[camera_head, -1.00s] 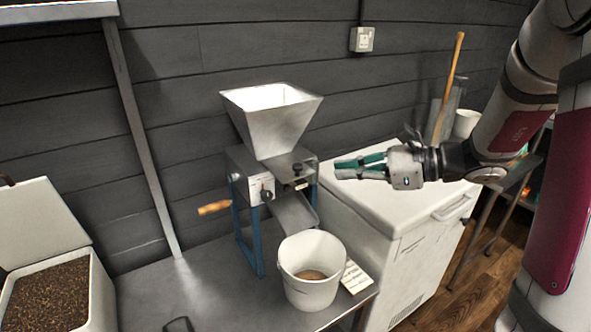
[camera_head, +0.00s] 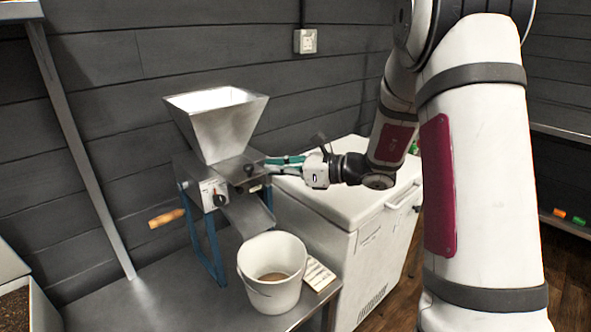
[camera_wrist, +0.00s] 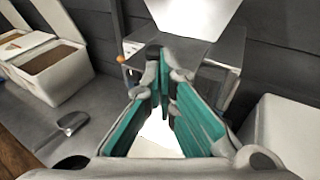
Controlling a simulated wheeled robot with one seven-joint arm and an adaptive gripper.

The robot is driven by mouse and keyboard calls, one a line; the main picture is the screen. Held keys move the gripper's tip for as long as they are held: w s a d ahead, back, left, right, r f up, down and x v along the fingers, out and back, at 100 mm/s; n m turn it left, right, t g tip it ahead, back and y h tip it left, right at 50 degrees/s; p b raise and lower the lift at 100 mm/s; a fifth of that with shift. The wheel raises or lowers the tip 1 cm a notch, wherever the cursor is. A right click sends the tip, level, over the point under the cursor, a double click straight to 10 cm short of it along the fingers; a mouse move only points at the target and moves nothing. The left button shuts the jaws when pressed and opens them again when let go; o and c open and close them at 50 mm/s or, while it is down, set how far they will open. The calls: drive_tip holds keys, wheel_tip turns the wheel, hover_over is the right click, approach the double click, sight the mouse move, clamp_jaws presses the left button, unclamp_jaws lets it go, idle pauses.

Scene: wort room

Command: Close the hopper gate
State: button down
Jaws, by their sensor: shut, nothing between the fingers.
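The grain mill has a flared metal hopper (camera_head: 215,125) on top, and its underside also shows in the wrist view (camera_wrist: 193,15). Under the hopper is a metal housing with a dark knob (camera_head: 250,170) on its right front, near my fingertips. The gate plate itself is hard to make out, so I cannot tell how far it is open. My gripper (camera_head: 268,165), with teal fingers, is shut and empty at the right side of the housing. In the wrist view its fingertips (camera_wrist: 160,68) meet just in front of the mill. Whether they touch it is unclear.
A white bucket (camera_head: 272,284) with some grist stands under the chute (camera_head: 250,213). A wooden crank handle (camera_head: 166,218) sticks out left. A white chest (camera_head: 340,192) stands at right. A scoop (camera_wrist: 62,128) and a grain bin (camera_wrist: 55,72) lie to the left.

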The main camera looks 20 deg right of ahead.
sight(255, 171)
drive_tip(key=shift+x, duration=1.5)
drive_tip(key=w, duration=0.2)
drive_tip(key=w+a+b, duration=0.1)
drive_tip(key=shift+w+a, duration=0.1)
drive_tip(key=shift+w, duration=0.25)
drive_tip(key=shift+w+a, duration=0.1)
drive_tip(key=shift+w, duration=0.3)
drive_tip(key=shift+r, duration=0.1)
